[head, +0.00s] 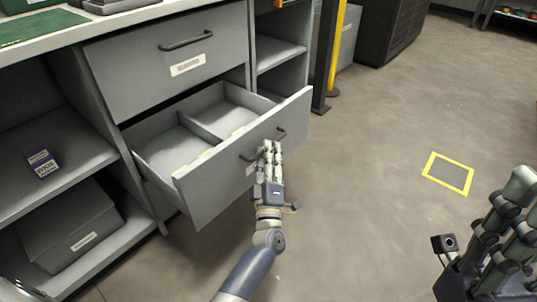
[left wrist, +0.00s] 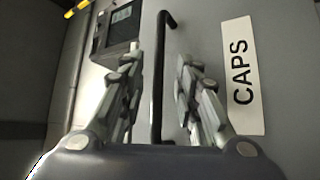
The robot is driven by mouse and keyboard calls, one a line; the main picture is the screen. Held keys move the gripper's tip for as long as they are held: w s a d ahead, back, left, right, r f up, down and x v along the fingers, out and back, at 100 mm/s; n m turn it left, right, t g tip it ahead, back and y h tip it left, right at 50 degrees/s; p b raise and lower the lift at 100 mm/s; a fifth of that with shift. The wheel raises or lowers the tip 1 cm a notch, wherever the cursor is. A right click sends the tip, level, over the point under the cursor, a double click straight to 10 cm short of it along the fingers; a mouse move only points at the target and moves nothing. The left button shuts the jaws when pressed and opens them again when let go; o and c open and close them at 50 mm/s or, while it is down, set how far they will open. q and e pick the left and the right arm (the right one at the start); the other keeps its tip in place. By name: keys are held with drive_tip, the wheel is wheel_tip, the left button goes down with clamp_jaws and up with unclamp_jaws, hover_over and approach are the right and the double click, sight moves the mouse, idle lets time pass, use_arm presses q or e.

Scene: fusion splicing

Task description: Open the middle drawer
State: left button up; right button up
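The middle drawer (head: 215,185) of the grey cabinet is pulled well out, and its divided inside shows empty. Its dark bar handle (head: 282,133) is on the drawer front, partly hidden behind my left gripper (head: 268,150). In the left wrist view, the handle (left wrist: 160,75) stands between the two fingers of my left gripper (left wrist: 161,95), with a gap on each side. A white label reading CAPS (left wrist: 242,75) is beside it. My right gripper (head: 510,225) is at the lower right, empty, its fingers apart and away from the cabinet.
The top drawer (head: 165,60) above is shut. Open shelves at left hold a small purple-and-white box (head: 42,162) and a grey bin (head: 75,235). A yellow post (head: 337,50) stands behind the cabinet's right end. The floor right of the drawer is clear, with a yellow-edged square (head: 448,173).

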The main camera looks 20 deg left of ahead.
use_arm(q)
drive_tip(key=v, duration=1.2)
idle(0.3)
